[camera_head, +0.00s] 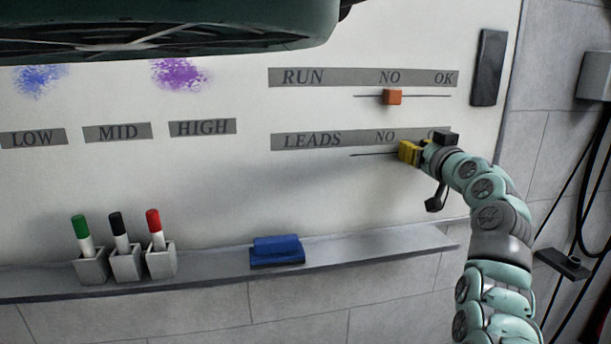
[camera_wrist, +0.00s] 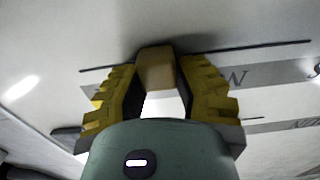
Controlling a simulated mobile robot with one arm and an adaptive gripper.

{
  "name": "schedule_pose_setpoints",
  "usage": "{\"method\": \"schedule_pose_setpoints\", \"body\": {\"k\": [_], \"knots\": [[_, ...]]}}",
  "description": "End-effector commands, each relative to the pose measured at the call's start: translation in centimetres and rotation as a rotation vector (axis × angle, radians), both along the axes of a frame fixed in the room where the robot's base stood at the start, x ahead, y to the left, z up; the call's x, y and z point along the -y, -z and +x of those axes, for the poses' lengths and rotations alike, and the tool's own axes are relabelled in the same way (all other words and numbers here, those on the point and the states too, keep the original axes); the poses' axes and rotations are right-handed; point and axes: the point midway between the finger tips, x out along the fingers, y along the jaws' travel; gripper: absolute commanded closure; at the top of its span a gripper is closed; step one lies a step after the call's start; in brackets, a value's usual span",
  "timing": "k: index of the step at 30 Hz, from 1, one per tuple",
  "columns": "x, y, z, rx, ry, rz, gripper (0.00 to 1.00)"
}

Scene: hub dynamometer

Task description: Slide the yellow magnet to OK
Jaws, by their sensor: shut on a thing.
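The yellow magnet (camera_wrist: 157,70) shows in the wrist view as a tan-yellow block between my two yellow fingers, against the board. My gripper (camera_head: 410,152) is shut on it; it also shows in the wrist view (camera_wrist: 160,78). In the head view my gripper is at the LEADS row, with its yellow fingers on the slide line (camera_head: 370,155). They are right of the NO label (camera_head: 385,137) and below the gap toward OK. My gripper covers most of the OK label in that row. I cannot tell the magnet from the yellow fingers in the head view.
An orange magnet (camera_head: 393,97) sits under NO on the RUN row above. A black bar (camera_head: 488,68) is on the board's right edge. Below, a ledge (camera_head: 350,250) carries a blue eraser (camera_head: 277,250) and three markers in holders (camera_head: 126,262).

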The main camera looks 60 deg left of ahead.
Motion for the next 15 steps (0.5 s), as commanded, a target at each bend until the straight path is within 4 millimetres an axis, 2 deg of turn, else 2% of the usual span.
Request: {"method": "schedule_pose_setpoints", "body": {"k": [1, 9, 15], "knots": [[0.3, 1.1, 0.8, -0.001, 0.003, -0.006, 1.0], [1.5, 1.1, 3.7, -0.002, 0.002, -0.005, 1.0], [2.1, 0.9, 5.2, -0.006, -0.001, -0.008, 1.0]]}}
